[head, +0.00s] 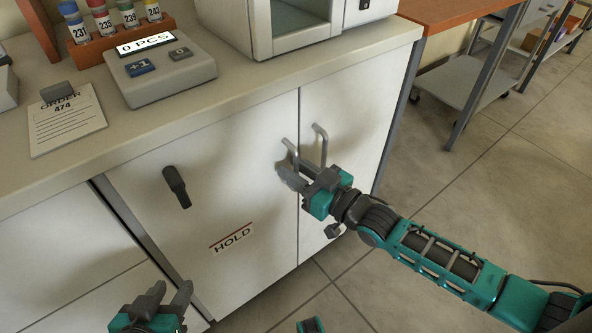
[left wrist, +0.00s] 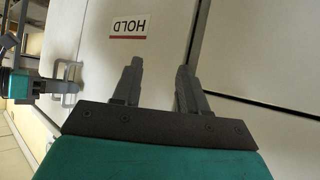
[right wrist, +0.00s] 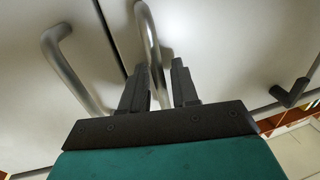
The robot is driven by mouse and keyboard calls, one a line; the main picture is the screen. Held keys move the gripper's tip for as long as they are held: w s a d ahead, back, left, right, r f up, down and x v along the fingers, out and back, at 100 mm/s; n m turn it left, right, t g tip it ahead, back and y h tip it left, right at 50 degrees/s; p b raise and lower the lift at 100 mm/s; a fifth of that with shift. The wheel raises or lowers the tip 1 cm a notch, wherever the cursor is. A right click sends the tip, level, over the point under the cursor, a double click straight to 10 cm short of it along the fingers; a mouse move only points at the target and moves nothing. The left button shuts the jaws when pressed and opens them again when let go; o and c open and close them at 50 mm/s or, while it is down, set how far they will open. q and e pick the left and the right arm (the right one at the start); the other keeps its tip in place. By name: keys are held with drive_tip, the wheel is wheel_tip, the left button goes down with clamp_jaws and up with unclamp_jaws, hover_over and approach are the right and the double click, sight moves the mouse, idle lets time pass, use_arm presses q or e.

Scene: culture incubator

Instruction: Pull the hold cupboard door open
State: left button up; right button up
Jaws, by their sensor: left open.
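The hold cupboard door (head: 215,195) is shut flush under the counter, with a HOLD label (head: 232,238) low on it. Its grey bar handle (head: 289,148) is near the door's right edge. My right gripper (head: 291,172) is at this handle. In the right wrist view, the bar (right wrist: 149,35) runs down between the fingers of my right gripper (right wrist: 160,75); whether they clamp it is unclear. My left gripper (head: 170,298) is open and empty, low in front of the door. The left wrist view shows the HOLD label (left wrist: 128,24) beyond its fingers (left wrist: 160,75).
A second door (head: 345,110) with its own handle (head: 321,143) adjoins on the right. A black latch-like piece (head: 176,187) sits on the hold door's left part. The counter (head: 240,85) carries a counting device (head: 160,75) and an order sheet (head: 66,122). Floor (head: 490,180) is clear at right.

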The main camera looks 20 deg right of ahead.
clamp_jaws()
drive_tip(key=shift+s, duration=0.2)
idle(0.5)
